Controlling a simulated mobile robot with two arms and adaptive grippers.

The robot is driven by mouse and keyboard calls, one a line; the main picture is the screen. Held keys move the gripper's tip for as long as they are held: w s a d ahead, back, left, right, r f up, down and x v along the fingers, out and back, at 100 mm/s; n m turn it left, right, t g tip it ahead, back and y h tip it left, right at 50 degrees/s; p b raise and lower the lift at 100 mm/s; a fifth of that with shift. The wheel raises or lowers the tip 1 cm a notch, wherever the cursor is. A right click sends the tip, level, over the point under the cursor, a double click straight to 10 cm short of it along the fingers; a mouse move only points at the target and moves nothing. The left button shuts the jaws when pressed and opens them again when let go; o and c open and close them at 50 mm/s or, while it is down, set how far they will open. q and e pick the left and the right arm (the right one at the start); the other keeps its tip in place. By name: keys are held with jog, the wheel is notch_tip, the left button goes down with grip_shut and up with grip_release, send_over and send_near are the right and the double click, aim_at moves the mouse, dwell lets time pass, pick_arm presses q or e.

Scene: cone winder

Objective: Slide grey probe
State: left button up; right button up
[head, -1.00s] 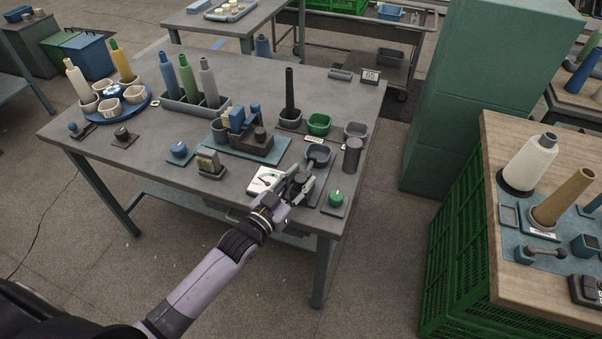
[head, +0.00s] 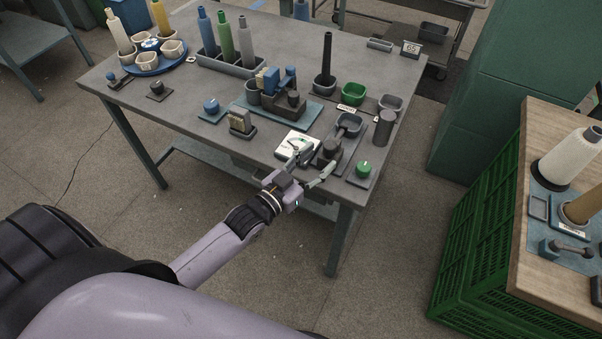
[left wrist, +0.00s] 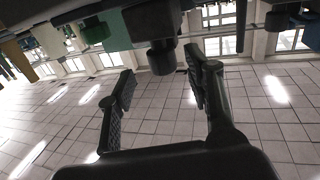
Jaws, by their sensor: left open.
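The grey probe (head: 330,147) is a dark grey block with a rounded knob on a grey plate near the table's front edge, just in front of a grey cup (head: 349,124). My left gripper (head: 316,162) is open, its fingers spread at the near side of the probe. In the left wrist view a dark knob (left wrist: 162,58), likely the probe's, shows beyond the gap between the open fingertips (left wrist: 160,88), with nothing held. Whether a finger touches the probe is unclear. My right gripper is not in view.
A white dial card (head: 297,145) lies just left of the probe and a green knob (head: 364,168) sits to its right. A grey cylinder (head: 384,127) stands behind right. A blue fixture (head: 270,95) and a black spindle (head: 326,62) stand farther back. The front floor is clear.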

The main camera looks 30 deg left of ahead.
pick_arm(q)
jog(key=v, duration=0.7)
dwell(0.3)
jog(key=s+a+f+g+y, duration=0.1)
jog(key=s+a+f+g, duration=0.15)
jog(key=f, duration=0.75)
jog(key=s+a+f+n+g+y, duration=0.1)
jog(key=s+f+g+y, duration=0.15)
jog(key=f, duration=0.75)
jog(key=s+a+f+g, duration=0.1)
jog(key=s+f+g, duration=0.15)
jog(key=f, duration=0.75)
jog(key=s+f+g, duration=0.3)
jog(key=s+f, duration=0.3)
jog(key=s, duration=0.3)
jog(key=s+d+f+g+y, duration=0.1)
jog(key=s+f+g, duration=0.1)
jog(key=s+f, duration=0.5)
jog(key=s+f+g, duration=0.3)
jog(key=s+f, duration=0.3)
jog(key=s, duration=0.7)
jog(key=shift+d+f+g+y, duration=0.15)
jog(key=shift+d+g+y, duration=0.1)
jog(key=shift+g+y, duration=0.1)
jog(key=shift+c, duration=0.2)
